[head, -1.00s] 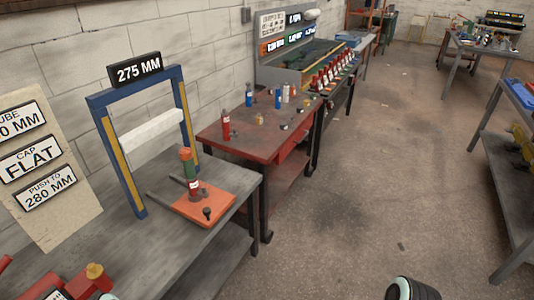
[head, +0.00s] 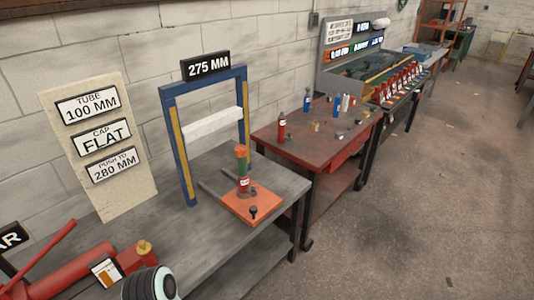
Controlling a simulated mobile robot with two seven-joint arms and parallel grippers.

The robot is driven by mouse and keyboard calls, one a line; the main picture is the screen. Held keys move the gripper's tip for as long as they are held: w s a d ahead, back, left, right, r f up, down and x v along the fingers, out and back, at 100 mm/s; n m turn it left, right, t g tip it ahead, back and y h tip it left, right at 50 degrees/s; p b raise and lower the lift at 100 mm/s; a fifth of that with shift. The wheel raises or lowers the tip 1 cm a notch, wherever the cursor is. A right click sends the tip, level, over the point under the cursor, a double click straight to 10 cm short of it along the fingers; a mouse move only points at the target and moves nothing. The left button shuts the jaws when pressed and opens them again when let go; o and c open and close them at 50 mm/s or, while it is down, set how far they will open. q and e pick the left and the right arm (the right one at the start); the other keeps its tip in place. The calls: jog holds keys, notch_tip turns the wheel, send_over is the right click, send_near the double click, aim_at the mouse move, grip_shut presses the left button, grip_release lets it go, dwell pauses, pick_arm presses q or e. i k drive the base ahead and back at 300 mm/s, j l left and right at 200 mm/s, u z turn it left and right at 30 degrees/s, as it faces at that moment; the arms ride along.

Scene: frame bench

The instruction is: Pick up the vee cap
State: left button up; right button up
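I cannot pick out the vee cap for certain; the small parts on the red table (head: 275,134) are too small to tell apart. Among them are a dark part (head: 339,135) and a yellowish part (head: 316,127). On the grey bench (head: 185,240), a bottle-like stack (head: 242,170) with a red base, green middle and orange top stands upright on an orange plate (head: 240,207), under a blue frame (head: 176,150). A small dark knob (head: 253,212) is at the plate's front. Neither gripper shows; only a rounded black and white piece of my arm is at the bottom.
A sign board (head: 100,150) reads tube 100 mm, cap flat, push to 280 mm. A red jack-like tool (head: 70,270) lies at the bench's front left. Red and blue bottles stand on the red table. A rack of parts (head: 398,85) is beyond. The floor at right is clear.

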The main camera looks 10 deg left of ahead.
aim_at(240, 151)
jog(key=u, duration=1.3)
jog(key=l+u, duration=0.25)
jog(key=u, duration=0.2)
jog(key=i+l+u, duration=0.1)
jog(key=l+u, duration=0.15)
jog(key=u, duration=0.2)
jog(key=l+u, duration=0.25)
jog(key=u, duration=0.2)
jog(key=k+l+u, duration=0.1)
jog(key=l+u, duration=0.15)
jog(key=k+l+u, duration=0.1)
jog(key=l+u, duration=0.15)
jog(key=l, duration=0.15)
jog(key=k+l+u, duration=0.15)
jog(key=l+u, duration=0.15)
jog(key=k+l+u, duration=0.1)
jog(key=k+l, duration=0.15)
jog(key=l, duration=0.2)
jog(key=k+l+u, duration=0.1)
jog(key=k+l, duration=0.2)
jog(key=l, duration=0.15)
